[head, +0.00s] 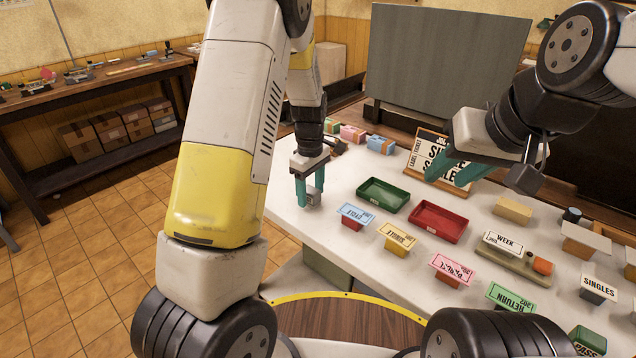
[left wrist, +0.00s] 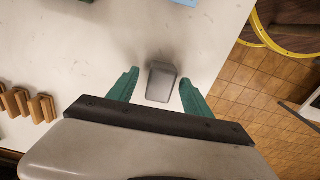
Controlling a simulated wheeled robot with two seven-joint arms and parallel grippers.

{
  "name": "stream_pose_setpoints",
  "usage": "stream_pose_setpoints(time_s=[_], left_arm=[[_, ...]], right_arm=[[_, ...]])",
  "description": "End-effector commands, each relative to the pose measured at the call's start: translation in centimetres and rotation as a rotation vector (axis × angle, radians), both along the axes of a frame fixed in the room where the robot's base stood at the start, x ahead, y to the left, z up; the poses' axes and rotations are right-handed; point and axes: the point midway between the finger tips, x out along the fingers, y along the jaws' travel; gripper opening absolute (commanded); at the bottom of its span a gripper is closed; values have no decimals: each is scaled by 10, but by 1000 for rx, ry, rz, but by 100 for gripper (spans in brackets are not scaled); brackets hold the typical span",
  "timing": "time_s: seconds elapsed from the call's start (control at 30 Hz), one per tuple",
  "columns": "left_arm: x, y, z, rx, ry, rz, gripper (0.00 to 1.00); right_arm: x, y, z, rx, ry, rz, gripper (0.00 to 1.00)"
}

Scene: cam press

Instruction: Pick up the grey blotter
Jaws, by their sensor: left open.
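The grey blotter (left wrist: 162,81) is a small grey block standing on the white table top (left wrist: 60,45), near the table's left edge in the head view. My left gripper (head: 310,197) is open over it, fingers pointing down. In the left wrist view the blotter sits between the two teal fingers, with a gap on each side. In the head view the blotter (head: 313,196) is partly hidden by the fingers. My right gripper (head: 455,172) is open and empty, in front of the lettered sign board.
A green tray (head: 383,182) and a red tray (head: 463,223) lie right of my left gripper. Stamps with lettered plates, such as the blue one (head: 356,217), stand nearer me. Several wooden-handled pieces (left wrist: 28,104) show left in the wrist view.

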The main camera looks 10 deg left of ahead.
Motion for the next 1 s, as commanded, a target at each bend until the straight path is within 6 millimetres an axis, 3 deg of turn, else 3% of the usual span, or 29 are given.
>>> stream_pose_setpoints(time_s=[0.23, 0.5, 0.53, 1.0], left_arm=[[0, 0, -1, -1, -1, 0, 56], [0, 0, -1, -1, -1, 0, 3], [0, 0, -1, -1, -1, 0, 0], [1, 0, 9, -2, -3, 0, 0]], right_arm=[[0, 0, 0, 0, 0, 0, 36], [0, 0, 0, 0, 0, 0, 36], [0, 0, 0, 0, 0, 0, 36], [0, 0, 0, 0, 0, 0, 36]])
